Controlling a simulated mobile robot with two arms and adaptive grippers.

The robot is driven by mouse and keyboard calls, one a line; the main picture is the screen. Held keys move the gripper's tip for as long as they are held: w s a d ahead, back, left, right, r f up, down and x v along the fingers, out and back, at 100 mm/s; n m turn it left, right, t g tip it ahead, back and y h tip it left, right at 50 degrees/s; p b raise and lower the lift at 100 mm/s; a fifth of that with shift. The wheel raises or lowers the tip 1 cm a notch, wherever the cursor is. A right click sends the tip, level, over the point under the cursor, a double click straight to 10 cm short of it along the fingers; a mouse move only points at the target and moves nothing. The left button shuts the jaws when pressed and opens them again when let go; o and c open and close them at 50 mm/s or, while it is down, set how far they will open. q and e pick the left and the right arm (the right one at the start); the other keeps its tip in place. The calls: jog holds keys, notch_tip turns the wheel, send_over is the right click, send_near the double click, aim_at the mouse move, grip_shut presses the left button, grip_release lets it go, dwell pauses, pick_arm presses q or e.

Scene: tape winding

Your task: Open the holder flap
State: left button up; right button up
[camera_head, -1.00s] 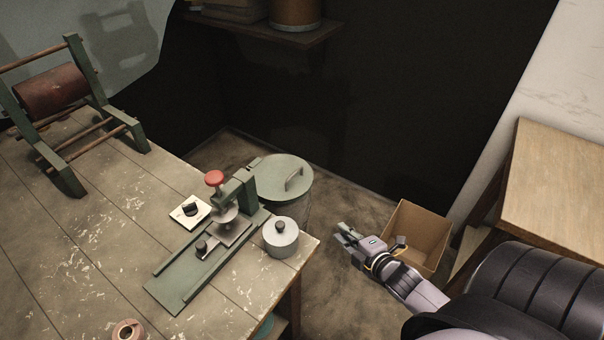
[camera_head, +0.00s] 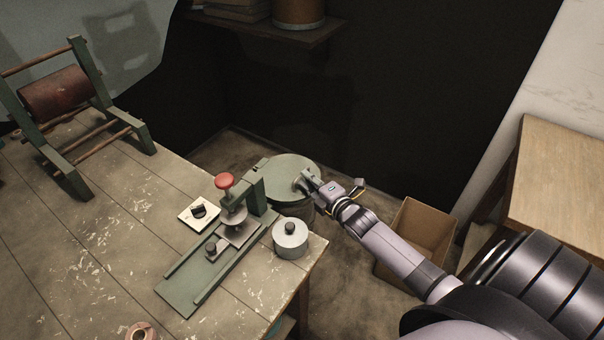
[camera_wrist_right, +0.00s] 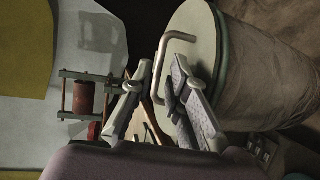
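A green holder fixture (camera_head: 264,196) with a red knob (camera_head: 224,180) and a round metal disc (camera_head: 233,215) stands on the table's right side. A flat metal plate (camera_head: 240,233) lies under the disc, with a small dark knob beside it. I cannot tell which part is the flap. My right gripper (camera_head: 307,181) is right of the fixture, over the lidded bin and beyond the table edge. In the right wrist view its two fingers (camera_wrist_right: 162,80) are apart with nothing held. My left gripper is not in view.
The bin's round green lid (camera_head: 278,168) has a bent handle, which shows close to the fingertips in the right wrist view (camera_wrist_right: 180,36). A grey lidded pot (camera_head: 290,240) stands at the table's corner. A switch plate (camera_head: 190,215) and a roller stand (camera_head: 82,185) are farther left.

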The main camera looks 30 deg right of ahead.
aim_at(286, 171)
jog(key=shift+w+f, duration=0.2)
jog(key=shift+w, duration=0.75)
jog(key=shift+w+f, duration=0.15)
jog(key=shift+w, duration=0.75)
jog(key=shift+c, duration=0.3)
grip_shut()
